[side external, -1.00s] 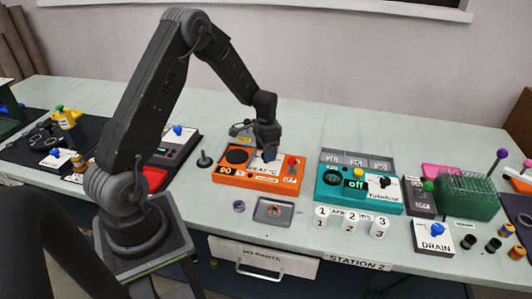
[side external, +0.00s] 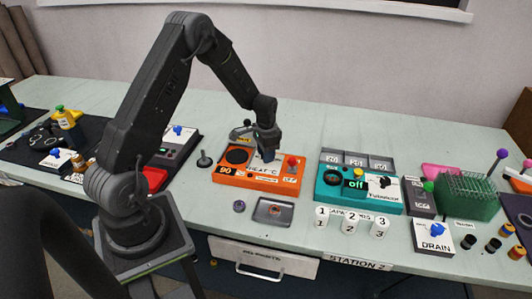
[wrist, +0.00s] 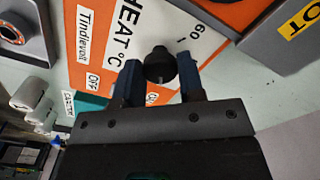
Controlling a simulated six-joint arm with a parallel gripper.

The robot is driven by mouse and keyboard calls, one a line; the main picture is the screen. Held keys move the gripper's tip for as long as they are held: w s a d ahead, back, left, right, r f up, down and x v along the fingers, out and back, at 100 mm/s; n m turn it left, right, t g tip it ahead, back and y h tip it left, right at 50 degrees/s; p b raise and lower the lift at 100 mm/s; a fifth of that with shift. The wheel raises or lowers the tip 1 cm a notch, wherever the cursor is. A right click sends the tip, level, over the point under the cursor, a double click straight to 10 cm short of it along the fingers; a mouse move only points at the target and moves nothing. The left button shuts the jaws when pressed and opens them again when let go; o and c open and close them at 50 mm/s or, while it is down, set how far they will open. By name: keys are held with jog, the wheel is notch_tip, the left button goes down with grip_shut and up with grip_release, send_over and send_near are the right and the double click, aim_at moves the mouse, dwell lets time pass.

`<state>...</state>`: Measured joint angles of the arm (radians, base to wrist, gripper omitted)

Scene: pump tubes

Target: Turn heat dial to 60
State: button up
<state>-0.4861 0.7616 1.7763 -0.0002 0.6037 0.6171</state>
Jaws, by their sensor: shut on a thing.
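The orange heat unit (side external: 258,178) stands on the bench in front of my arm, with a large dark round plate at its left and a small display (side external: 225,171) that seems to read 90. My gripper (side external: 267,152) points down onto the unit's back part. In the wrist view, my gripper's two blue fingers (wrist: 159,74) are shut on the black heat dial (wrist: 159,64), one on each side. The printed 60 mark (wrist: 198,31) shows beyond the dial, with the OFF label to the left. Where the dial's pointer sits is unclear.
A red knob (side external: 292,161) stands at the unit's right. A teal unit (side external: 352,187) showing "off" stands further right. A grey tray (side external: 273,211) and a small purple piece (side external: 239,206) lie in front. A dark peg (side external: 204,160) stands to the left.

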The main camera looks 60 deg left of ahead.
jog(key=shift+n, duration=0.3)
jog(key=n, duration=0.5)
jog(key=shift+n, duration=0.3)
jog(key=n, duration=1.1)
jog(key=shift+n, duration=0.4)
jog(key=n, duration=0.5)
jog(key=shift+n, duration=0.6)
jog(key=o, duration=0.9)
notch_tip(320, 180, up, 14)
jog(key=shift+f, duration=0.1)
